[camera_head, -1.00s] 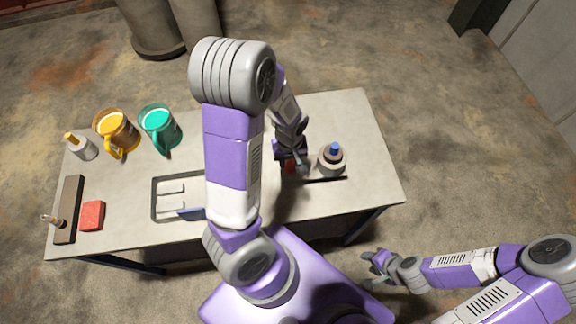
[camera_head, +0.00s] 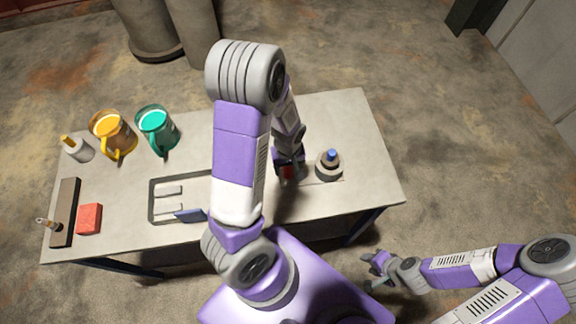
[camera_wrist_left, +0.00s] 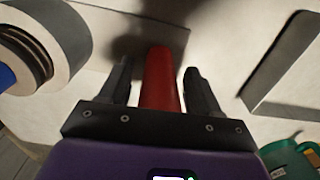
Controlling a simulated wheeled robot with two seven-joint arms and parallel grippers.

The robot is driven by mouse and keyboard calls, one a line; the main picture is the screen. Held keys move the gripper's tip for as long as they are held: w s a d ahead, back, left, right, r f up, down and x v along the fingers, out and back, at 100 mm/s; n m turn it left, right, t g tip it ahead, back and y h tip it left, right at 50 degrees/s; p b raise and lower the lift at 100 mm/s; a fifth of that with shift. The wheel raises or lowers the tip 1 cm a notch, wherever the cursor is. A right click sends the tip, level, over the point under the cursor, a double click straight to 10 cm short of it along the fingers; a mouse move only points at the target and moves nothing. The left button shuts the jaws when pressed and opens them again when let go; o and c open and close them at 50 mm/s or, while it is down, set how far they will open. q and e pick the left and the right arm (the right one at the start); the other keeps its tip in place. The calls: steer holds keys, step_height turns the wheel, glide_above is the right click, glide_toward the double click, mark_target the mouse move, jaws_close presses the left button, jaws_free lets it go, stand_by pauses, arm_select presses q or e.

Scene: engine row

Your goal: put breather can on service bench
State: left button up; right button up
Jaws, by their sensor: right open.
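A red cylinder (camera_head: 287,172), which I take to be the breather can, is at my left gripper over the right part of the grey-topped bench (camera_head: 235,128). In the left wrist view the red cylinder (camera_wrist_left: 161,80) stands between the two dark fingers of my left gripper (camera_wrist_left: 160,80). Narrow gaps show beside it, so the fingers look open around it. Its far end lies against a dark shadow, and I cannot tell whether it touches the bench. My right gripper (camera_head: 375,264) is open and empty, in front of the bench at the right.
A grey round part with a blue top (camera_head: 328,166) stands close to the right of my left gripper.

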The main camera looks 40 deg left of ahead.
arm_select(q)
steer(key=shift+r, duration=0.35)
step_height(320, 180, up, 12)
steer(key=p, duration=0.3)
steer(key=shift+f, duration=0.2)
